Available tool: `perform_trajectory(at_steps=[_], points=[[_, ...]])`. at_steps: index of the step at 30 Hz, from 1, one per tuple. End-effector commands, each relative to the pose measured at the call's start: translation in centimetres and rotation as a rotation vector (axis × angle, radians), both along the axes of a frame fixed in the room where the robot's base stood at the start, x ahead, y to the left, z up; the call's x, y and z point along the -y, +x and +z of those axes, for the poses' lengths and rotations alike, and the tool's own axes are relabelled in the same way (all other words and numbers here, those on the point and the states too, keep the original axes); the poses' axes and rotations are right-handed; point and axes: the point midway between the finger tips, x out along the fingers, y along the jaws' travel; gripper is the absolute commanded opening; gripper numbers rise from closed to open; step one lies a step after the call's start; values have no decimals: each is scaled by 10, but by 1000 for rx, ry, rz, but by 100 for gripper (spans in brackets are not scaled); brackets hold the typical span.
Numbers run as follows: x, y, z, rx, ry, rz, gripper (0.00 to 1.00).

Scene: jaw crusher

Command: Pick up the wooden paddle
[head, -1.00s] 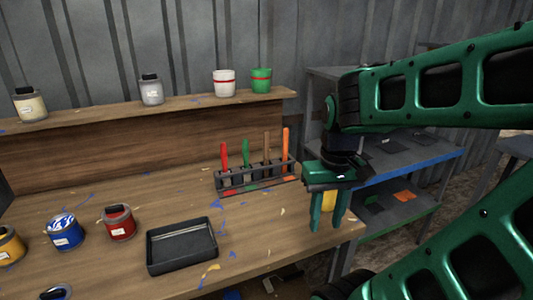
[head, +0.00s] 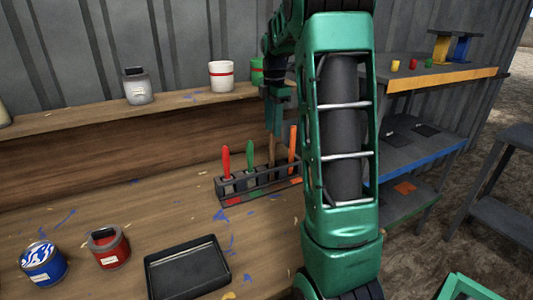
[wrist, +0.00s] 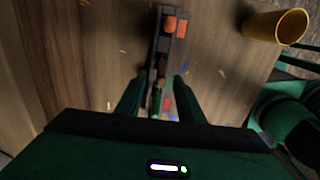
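The wooden paddle (head: 271,152) stands upright in the dark rack (head: 230,196) on the workbench, between a green-handled tool (head: 250,154) and an orange-handled one (head: 292,143). Its brown handle shows; its lower part is hidden in the rack. My gripper (head: 274,130) is above the rack at the paddle's handle, partly hidden by my arm. In the wrist view my gripper (wrist: 158,82) is open, its fingers either side of the rack's line. I cannot make out the paddle clearly there, nor tell whether a finger touches it.
A red-handled tool (head: 226,161) stands at the rack's left end. A black tray (head: 187,268), a red can (head: 108,248) and a blue can (head: 43,264) are in front. A white cup (head: 222,76) and a green cup (head: 257,70) stand on the shelf. A yellow cup (wrist: 262,27) is beside the rack.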

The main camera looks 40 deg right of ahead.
Motion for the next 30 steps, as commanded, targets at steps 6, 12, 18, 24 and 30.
perform_trajectory(at_steps=[6, 12, 18, 24, 30], points=[[3, -1, -26, -16, 12, -4, 34], [6, -3, -54, -17, 11, -8, 34], [7, -3, -66, -15, 11, -11, 34], [5, -3, -91, -16, 12, -11, 34], [4, -3, -113, -16, 11, -11, 34]])
